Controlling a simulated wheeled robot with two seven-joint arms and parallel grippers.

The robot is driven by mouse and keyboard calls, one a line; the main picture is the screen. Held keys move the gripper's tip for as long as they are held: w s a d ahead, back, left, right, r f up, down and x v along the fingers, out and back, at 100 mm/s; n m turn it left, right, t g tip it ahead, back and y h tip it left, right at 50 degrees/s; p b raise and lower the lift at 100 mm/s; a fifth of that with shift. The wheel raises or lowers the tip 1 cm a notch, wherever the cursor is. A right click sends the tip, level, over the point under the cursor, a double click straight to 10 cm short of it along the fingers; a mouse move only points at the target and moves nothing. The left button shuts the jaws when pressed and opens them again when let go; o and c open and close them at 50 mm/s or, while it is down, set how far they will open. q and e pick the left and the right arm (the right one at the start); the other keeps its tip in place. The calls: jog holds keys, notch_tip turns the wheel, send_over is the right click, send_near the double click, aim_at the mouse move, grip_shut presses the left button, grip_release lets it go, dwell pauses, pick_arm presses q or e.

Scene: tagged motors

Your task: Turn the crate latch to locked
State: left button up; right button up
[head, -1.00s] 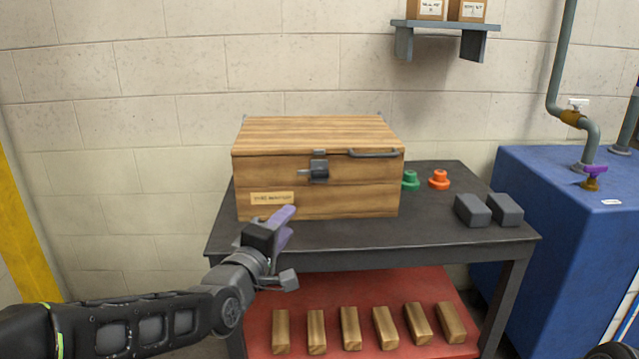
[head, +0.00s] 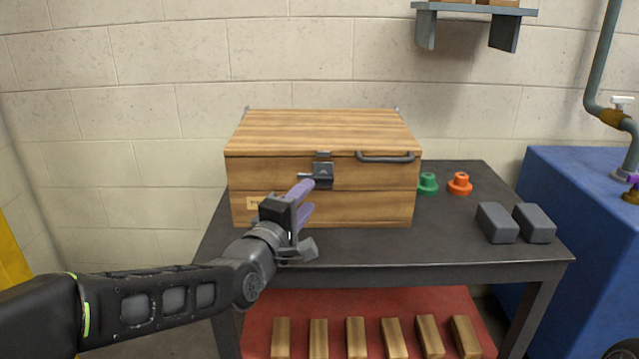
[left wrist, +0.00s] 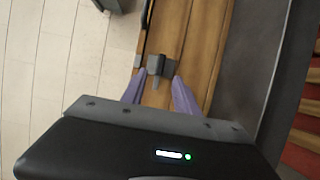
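A wooden crate (head: 375,205) with a lid stands closed on the dark table. Its dark metal latch (head: 323,176) is on the front face, with a short lever sticking out to the left, roughly level. The latch also shows in the left wrist view (left wrist: 158,65), ahead of the fingertips. My left gripper (head: 309,196) is open and empty, its purple fingers spread one above the other just in front of and slightly below-left of the latch. In the left wrist view the fingertips (left wrist: 156,76) flank the lever's line; I cannot tell whether they touch. My right gripper is out of view.
A bar handle (head: 385,157) sits right of the latch. Green (head: 427,184) and orange (head: 460,184) knobs and two grey blocks (head: 497,223) stand on the table (head: 400,245) to the right. Several wooden bars lie on the red lower shelf (head: 262,330).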

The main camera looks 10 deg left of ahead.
aim_at(321, 182)
pick_arm(q)
jog(key=w, duration=0.5)
jog(key=w+d, duration=0.1)
jog(key=w, duration=0.1)
jog(key=shift+w, duration=0.15)
jog(key=shift+c, duration=0.6)
grip_shut()
